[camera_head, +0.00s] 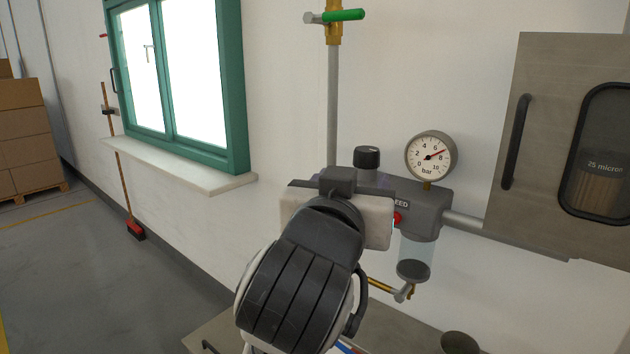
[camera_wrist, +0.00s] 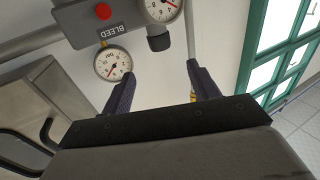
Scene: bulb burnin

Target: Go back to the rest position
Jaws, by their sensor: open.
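My gripper (camera_wrist: 163,74) shows in the wrist view with its two dark fingers spread wide apart and nothing between them. A plain wall lies beyond the gap. In the head view my arm covers the middle and its fingers are hidden behind the wrist. The grey regulator block (camera_head: 424,222) with a red button (camera_head: 397,218) stands just beyond and right of my wrist. In the wrist view the block (camera_wrist: 80,28) lies at the upper left, apart from the fingers. A small gauge (camera_wrist: 113,63) is close beside the left finger; whether they touch I cannot tell.
A round bar gauge (camera_head: 431,157) and a black knob (camera_head: 367,159) top the block. A pipe with a green-handled valve (camera_head: 340,16) rises behind. A metal cabinet (camera_head: 522,150) is at right, a green-framed window (camera_head: 233,90) at left. Open floor (camera_head: 70,265) lies at lower left.

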